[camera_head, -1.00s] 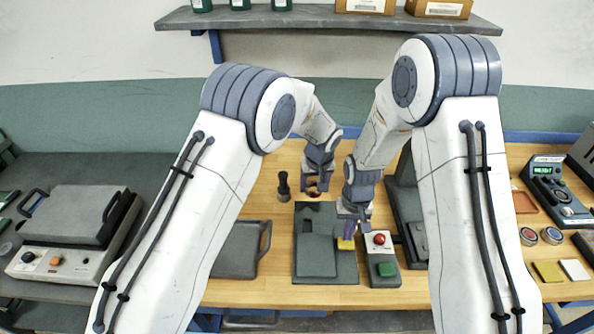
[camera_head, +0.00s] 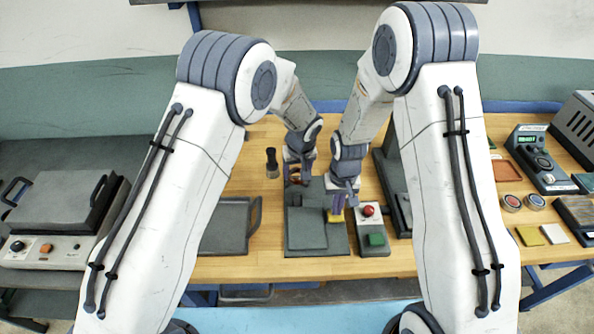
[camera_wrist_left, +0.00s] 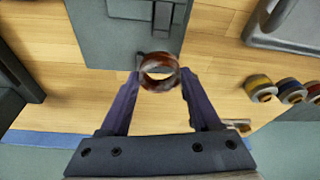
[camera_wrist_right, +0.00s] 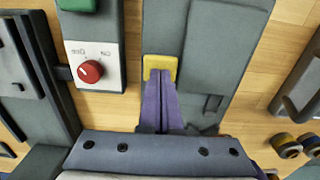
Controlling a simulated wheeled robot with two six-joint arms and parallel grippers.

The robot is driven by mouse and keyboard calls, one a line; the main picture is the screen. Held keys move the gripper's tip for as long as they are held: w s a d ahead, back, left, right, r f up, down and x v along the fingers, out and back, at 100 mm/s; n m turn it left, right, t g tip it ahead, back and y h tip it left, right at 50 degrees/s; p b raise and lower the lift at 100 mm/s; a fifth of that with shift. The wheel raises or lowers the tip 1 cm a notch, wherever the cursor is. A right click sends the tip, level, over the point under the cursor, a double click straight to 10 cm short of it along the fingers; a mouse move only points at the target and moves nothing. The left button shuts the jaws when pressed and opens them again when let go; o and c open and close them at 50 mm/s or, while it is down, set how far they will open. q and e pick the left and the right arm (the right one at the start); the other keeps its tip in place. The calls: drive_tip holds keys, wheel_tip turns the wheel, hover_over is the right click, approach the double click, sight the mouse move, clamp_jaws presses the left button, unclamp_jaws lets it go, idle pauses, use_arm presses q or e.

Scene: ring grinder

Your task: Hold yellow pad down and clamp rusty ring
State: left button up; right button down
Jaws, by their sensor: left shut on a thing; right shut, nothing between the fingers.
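The rusty ring (camera_wrist_left: 158,72) is a reddish-brown band between the fingertips of my left gripper (camera_wrist_left: 160,80), which is shut on it. The ring is at the far short edge of a dark grey fixture (camera_head: 318,242), partly overlapping that edge in the left wrist view. Whether it rests on anything is unclear. The yellow pad (camera_wrist_right: 159,67) is a small square on the fixture beside the raised grey plate (camera_wrist_right: 222,45). My right gripper (camera_wrist_right: 161,84) is shut and empty, its fingertips at the pad's near edge and apparently touching it; they partly cover the pad (camera_head: 334,215) in the head view.
My two arms are close together.

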sight(297, 190)
drive_tip(key=shift+f, duration=1.15)
use_arm(q)
drive_tip(key=shift+f, duration=1.1)
drive_tip(key=shift+f, duration=1.8)
use_arm(e)
drive_tip(key=shift+s, duration=0.1)
use_arm(q)
drive_tip(key=o, duration=1.5)
drive_tip(key=shift+o, duration=0.2)
drive_tip(key=shift+s+d, duration=0.1)
